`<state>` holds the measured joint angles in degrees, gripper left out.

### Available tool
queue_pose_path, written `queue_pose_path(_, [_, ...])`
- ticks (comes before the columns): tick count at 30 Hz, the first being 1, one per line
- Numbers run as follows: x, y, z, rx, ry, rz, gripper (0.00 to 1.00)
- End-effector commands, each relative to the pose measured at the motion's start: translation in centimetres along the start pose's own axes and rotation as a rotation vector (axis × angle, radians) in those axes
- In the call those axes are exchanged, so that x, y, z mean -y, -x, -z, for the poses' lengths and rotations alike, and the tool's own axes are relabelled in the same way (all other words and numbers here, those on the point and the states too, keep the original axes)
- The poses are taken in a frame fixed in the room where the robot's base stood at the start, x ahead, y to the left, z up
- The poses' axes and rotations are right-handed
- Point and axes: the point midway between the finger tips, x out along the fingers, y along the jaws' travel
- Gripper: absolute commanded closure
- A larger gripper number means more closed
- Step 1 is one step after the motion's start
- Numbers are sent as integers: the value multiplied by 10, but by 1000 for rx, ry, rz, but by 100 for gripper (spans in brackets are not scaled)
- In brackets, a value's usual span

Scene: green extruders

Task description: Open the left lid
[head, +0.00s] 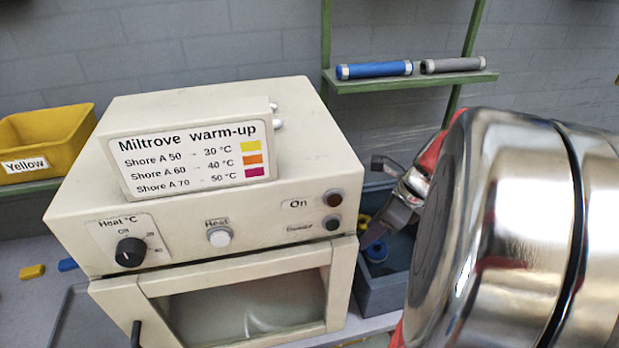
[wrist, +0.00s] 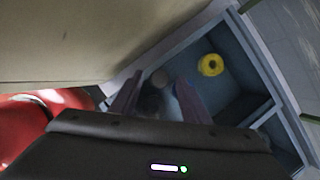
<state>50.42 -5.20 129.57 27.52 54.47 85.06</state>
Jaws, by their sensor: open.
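I cannot make out a lid in either view. My gripper (head: 382,200) is at the right side of the cream warm-up oven in the head view, partly hidden by my own arm. In the wrist view my gripper (wrist: 158,86) shows two fingers spread apart with nothing held between them. It is over or in front of a blue-grey compartment crate (wrist: 232,95). The gap to the crate is hard to judge.
The cream oven (head: 230,215) fills the middle, its glass door shut. The crate (head: 385,297) right of it holds a yellow ring (wrist: 210,65). A yellow bin (head: 60,130) is at left. A shelf (head: 430,82) holds blue (head: 375,70) and grey (head: 452,65) cylinders.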

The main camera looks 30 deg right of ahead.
Motion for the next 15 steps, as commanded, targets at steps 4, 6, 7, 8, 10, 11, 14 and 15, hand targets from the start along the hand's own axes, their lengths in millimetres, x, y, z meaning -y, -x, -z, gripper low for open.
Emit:
queue_pose_path(4, [0, -9, 0, 0, 1, 0, 58])
queue_pose_path(6, [0, -10, 0, 0, 1, 0, 58])
queue_pose_path(7, [0, -10, 0, 0, 2, 0, 58])
queue_pose_path(8, [0, -10, 0, 0, 2, 0, 58])
queue_pose_path(10, [0, -10, 0, 0, 2, 1, 58])
queue_pose_path(11, [0, -10, 0, 0, 2, 1, 58])
queue_pose_path(14, [0, -10, -1, 0, 2, 0, 61])
queue_pose_path(15, [0, -10, -1, 0, 2, 0, 63])
